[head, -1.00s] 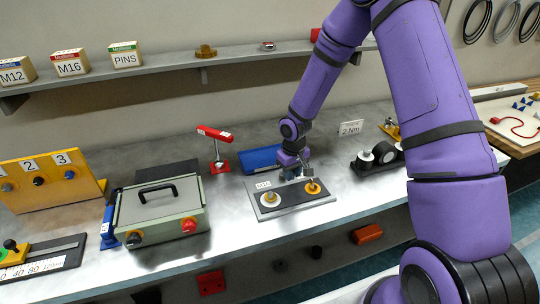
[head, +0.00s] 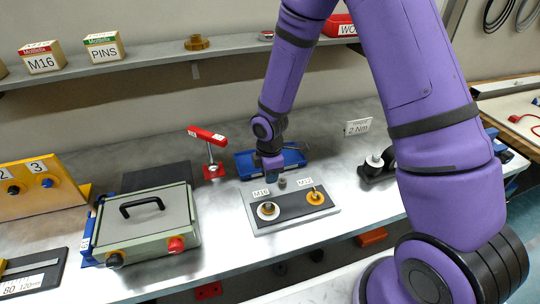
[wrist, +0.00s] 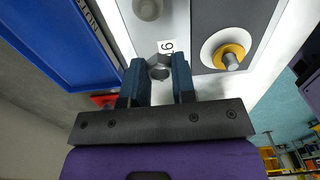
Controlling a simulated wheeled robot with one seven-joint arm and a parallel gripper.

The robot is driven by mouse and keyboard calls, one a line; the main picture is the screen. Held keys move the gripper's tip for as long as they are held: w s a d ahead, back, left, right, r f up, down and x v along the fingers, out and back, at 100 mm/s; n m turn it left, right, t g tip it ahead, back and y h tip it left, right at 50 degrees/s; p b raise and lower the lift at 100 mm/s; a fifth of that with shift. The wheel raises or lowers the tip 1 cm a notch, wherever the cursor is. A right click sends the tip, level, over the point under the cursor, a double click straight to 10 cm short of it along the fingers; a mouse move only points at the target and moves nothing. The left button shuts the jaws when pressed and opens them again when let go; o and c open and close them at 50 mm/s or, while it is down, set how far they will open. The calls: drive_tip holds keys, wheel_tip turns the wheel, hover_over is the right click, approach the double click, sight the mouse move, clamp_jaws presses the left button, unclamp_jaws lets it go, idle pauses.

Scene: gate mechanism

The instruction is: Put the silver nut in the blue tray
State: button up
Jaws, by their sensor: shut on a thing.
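The silver nut (wrist: 160,68) is between the fingertips of my gripper (wrist: 158,80) in the wrist view, and the gripper is shut on it. In the head view my gripper (head: 271,176) is over the back left edge of the grey fixture board (head: 290,222), near the M16 label; the nut cannot be made out there. The blue tray (head: 246,166) lies just behind the board, partly hidden by my arm. It fills the upper left of the wrist view (wrist: 62,40), beside the gripper.
The board carries a washered M16 post (head: 268,210), a gold M12 post (head: 315,196) and a small grey knob (head: 282,182). A red-handled clamp (head: 211,150) stands left of the tray. A grey case (head: 146,220) sits further left. A shelf (head: 150,70) runs above.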

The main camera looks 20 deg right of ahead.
drive_tip(key=w+d, duration=0.1)
drive_tip(key=w, duration=0.3)
drive_tip(key=w+d+f, duration=0.1)
drive_tip(key=w+d, duration=0.1)
drive_tip(key=w, duration=0.3)
drive_tip(key=w+d, duration=0.1)
drive_tip(key=w, duration=0.3)
drive_tip(key=shift+w+d+f, duration=0.15)
drive_tip(key=shift+d+f, duration=0.05)
drive_tip(key=shift+f, duration=1.7)
drive_tip(key=o, duration=0.8)
drive_tip(key=shift+f, duration=0.15)
drive_tip(key=shift+o, duration=0.3)
